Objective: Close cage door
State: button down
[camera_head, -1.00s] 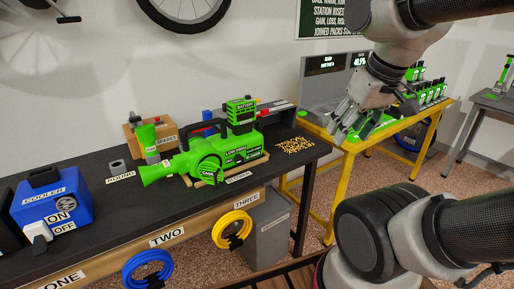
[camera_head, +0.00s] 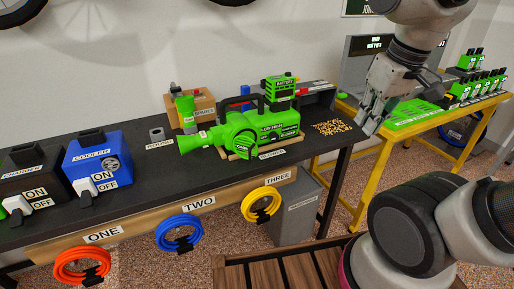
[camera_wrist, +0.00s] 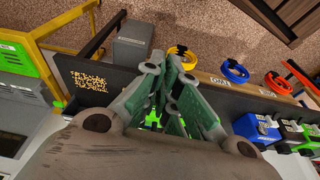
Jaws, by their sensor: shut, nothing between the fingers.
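A green blower-like machine (camera_head: 268,131) lies on the dark workbench in the head view, its flared nozzle pointing left. A round green part (camera_head: 236,141) with a label that seems to read CAGE sits on its near side; I take it for the cage door. I cannot tell how far it stands open. My gripper (camera_head: 368,122) is in the air to the right of the machine, near the bench's right end, not touching it. In the wrist view my gripper (camera_wrist: 168,75) is shut and empty, and its fingers hide most of the machine.
The bench (camera_head: 110,211) holds a blue cooler (camera_head: 98,160) and a charger (camera_head: 33,180) at left. A yellow-framed table (camera_head: 392,147) stands at right. Coloured coils hang on the bench front.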

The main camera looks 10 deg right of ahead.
jog(key=w+a+f+n+h, duration=0.1)
jog(key=w+a+f+n, duration=0.25)
jog(key=a+n, duration=0.55)
jog(key=w+a+f+n+g+h, duration=0.1)
jog(key=w+a+f+n, duration=0.2)
jog(key=w+a+n, duration=0.55)
jog(key=w+a+f+n+h, duration=0.1)
jog(key=a+f+n, duration=0.45)
jog(key=a, duration=0.75)
jog(key=w+d+f+n, duration=0.1)
jog(key=w+d+f, duration=0.3)
jog(key=f, duration=0.3)
jog(key=shift+d+f+n, duration=0.3)
jog(key=shift+d+f, duration=0.1)
jog(key=shift+d, duration=0.15)
jog(key=shift+d, duration=0.15)
